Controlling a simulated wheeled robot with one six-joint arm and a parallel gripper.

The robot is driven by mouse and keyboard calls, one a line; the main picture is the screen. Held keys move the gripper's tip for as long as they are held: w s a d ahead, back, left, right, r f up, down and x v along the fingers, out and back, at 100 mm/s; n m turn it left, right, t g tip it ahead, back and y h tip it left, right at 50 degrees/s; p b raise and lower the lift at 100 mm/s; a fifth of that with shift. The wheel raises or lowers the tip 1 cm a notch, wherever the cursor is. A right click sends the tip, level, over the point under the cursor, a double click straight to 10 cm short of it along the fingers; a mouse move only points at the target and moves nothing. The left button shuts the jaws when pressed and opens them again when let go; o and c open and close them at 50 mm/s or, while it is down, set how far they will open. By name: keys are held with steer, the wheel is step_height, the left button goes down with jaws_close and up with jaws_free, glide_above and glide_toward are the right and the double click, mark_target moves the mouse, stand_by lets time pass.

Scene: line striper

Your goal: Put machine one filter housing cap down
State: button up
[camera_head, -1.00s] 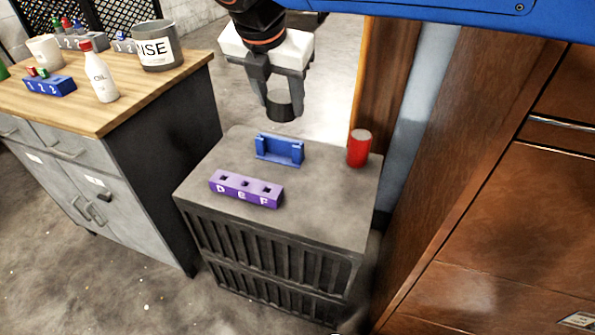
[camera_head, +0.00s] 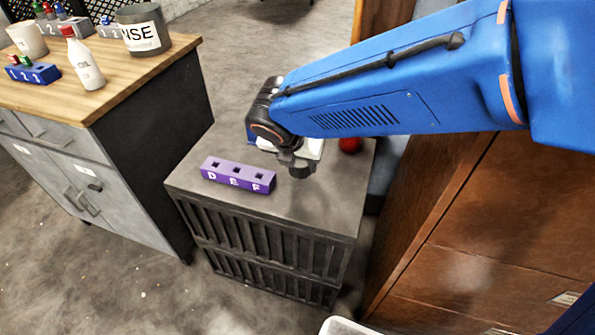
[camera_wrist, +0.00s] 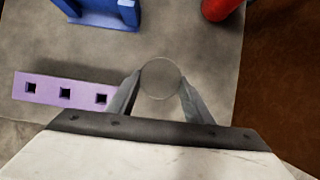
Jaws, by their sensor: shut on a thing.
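My gripper (camera_wrist: 160,97) is shut on a round dark grey cap (camera_wrist: 161,78), held between its two fingers in the wrist view. In the head view the gripper (camera_head: 299,165) is low over the right front part of the grey crate top (camera_head: 316,212). The cap is mostly hidden by my gripper there. I cannot tell whether the cap touches the crate top.
A purple block (camera_head: 238,174) marked D, E, F with square holes is left of my gripper. A blue holder (camera_wrist: 106,13) and a red cylinder (camera_head: 350,145) are behind. A wooden cabinet (camera_head: 440,230) stands right. The crate's front strip is bare.

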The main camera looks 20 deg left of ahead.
mark_target(297, 169)
steer(key=shift+f, duration=1.9)
steer(key=o, duration=0.6)
steer(key=shift+f, duration=0.15)
steer(key=o, duration=0.4)
